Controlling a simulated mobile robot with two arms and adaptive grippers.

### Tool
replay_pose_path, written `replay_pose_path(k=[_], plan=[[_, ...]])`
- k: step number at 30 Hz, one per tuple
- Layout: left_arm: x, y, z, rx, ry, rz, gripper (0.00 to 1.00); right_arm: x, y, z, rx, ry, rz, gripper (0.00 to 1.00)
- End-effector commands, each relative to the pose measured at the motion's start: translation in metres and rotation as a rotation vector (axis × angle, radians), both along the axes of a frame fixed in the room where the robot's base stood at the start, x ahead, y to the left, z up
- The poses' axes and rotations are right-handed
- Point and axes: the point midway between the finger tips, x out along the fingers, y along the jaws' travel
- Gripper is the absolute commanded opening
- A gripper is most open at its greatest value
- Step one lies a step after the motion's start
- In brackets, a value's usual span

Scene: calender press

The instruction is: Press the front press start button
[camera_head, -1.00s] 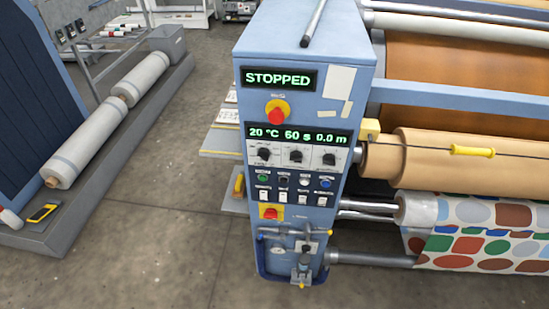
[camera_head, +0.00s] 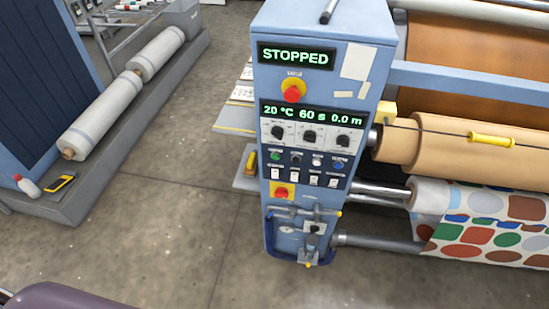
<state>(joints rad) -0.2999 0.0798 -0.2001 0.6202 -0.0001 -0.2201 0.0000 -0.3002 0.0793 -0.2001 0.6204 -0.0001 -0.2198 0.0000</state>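The press's blue control cabinet (camera_head: 355,115) stands right of centre with its panel facing me. Its upper display (camera_head: 296,56) reads STOPPED, and the lower display (camera_head: 312,114) reads 20 °C, 60 s, 0.0 m. A red emergency stop knob (camera_head: 292,94) on a yellow plate sits between them. Below three dials is a button row: a green button (camera_head: 276,156), a black one (camera_head: 296,159), a white one (camera_head: 317,161) and a blue one (camera_head: 338,164). Their labels are too small to read. Neither gripper is in view.
Rollers (camera_head: 490,140) and patterned fabric (camera_head: 490,220) extend right of the cabinet. A rack with wrapped rolls (camera_head: 95,125) stands at the left. A purple rounded object (camera_head: 60,297) shows at the bottom left. The grey floor (camera_head: 165,215) before the cabinet is clear.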

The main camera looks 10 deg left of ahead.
Motion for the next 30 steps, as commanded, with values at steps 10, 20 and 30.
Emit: replay_pose_path(k=[10, 20, 30], plan=[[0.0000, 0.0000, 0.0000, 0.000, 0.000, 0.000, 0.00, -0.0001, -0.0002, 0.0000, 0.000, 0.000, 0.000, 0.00], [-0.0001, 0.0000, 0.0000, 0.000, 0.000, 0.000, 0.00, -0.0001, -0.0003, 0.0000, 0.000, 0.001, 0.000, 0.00], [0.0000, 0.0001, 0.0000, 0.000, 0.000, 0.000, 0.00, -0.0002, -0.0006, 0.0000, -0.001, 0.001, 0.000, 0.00]])
